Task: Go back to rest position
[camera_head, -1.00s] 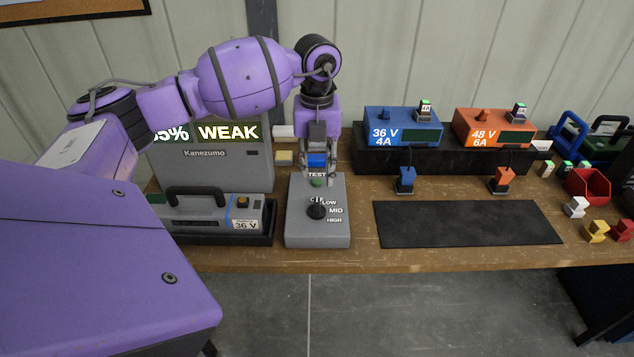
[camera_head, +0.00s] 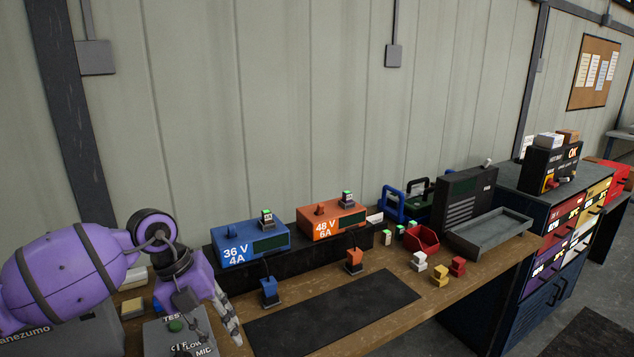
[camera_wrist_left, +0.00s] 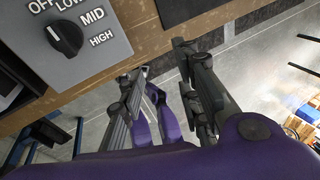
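My left gripper (camera_head: 210,318) is at the lower left of the head view, fingers pointing down beside the grey test box (camera_head: 160,340) with its green button. In the left wrist view my left gripper (camera_wrist_left: 160,65) has its fingers apart with bare floor between them, and nothing is held. The test box (camera_wrist_left: 75,50) shows there at the upper left with its black knob and OFF, LOW, MID, HIGH marks. My right gripper is in neither view.
The bench carries a blue 36 V charger (camera_head: 250,243), an orange 48 V charger (camera_head: 333,221), a black mat (camera_head: 335,310), a red bin (camera_head: 421,239) and a grey tray (camera_head: 490,232). A drawer cabinet (camera_head: 550,240) stands at the right.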

